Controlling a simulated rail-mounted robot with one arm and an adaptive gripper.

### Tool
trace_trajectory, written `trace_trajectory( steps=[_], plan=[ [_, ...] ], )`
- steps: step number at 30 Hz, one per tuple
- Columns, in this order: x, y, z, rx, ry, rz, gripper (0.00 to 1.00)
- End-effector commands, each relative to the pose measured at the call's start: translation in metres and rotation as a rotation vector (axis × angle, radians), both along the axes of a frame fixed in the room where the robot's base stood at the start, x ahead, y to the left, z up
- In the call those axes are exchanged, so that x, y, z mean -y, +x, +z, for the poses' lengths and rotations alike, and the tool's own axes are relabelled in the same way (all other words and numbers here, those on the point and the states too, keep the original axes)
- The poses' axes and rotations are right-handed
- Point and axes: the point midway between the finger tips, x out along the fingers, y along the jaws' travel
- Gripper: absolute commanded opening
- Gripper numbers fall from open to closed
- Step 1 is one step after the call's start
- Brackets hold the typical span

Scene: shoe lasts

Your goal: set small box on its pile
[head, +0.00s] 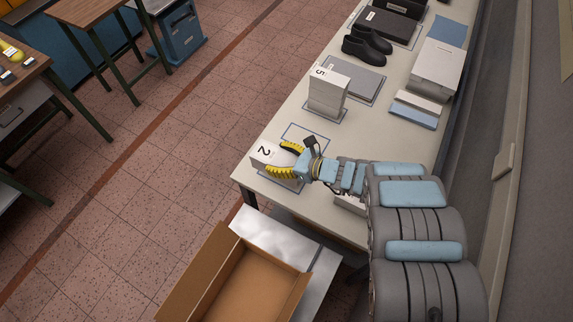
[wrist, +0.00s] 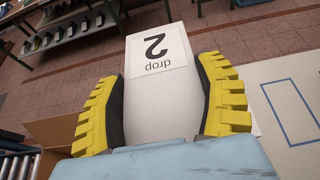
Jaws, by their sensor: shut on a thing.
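My gripper (head: 284,160) is shut on a small white box (head: 262,155) near the table's near left corner. The box has a "2" on its label. In the wrist view, the box (wrist: 160,100) lies between the yellow ribbed fingers, and its label reads "2" and "drop" upside down. I cannot tell whether the box touches the table. A tall white pile marked "5" (head: 328,90) stands upright farther back on the table, apart from my gripper. Part of a pale box (head: 350,204) shows below my wrist, mostly hidden by my arm.
The pale table (head: 255,188) has a blue-outlined rectangle (head: 305,130) just behind my gripper. Black shoes (head: 367,45), a grey slab (head: 354,80) and more boxes (head: 438,62) stand farther back. An open cardboard box (head: 245,285) is below the table's front edge. The wall side is close on the right.

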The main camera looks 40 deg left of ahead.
Motion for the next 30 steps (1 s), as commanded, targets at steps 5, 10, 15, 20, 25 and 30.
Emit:
trace_trajectory(
  steps=[5,10,15,20,25,30],
  plan=[
    [0.001,-0.008,-0.005,0.001,0.001,0.007,0.33],
    [-0.008,0.003,-0.015,0.003,0.002,0.008,0.33],
    [-0.018,0.015,-0.018,0.002,0.002,0.007,0.33],
    [-0.025,0.024,-0.024,0.001,0.002,0.008,0.33],
    [-0.032,0.034,-0.029,0.002,0.002,0.007,0.33],
    [-0.039,0.043,-0.035,0.002,0.002,0.007,0.33]
  ],
)
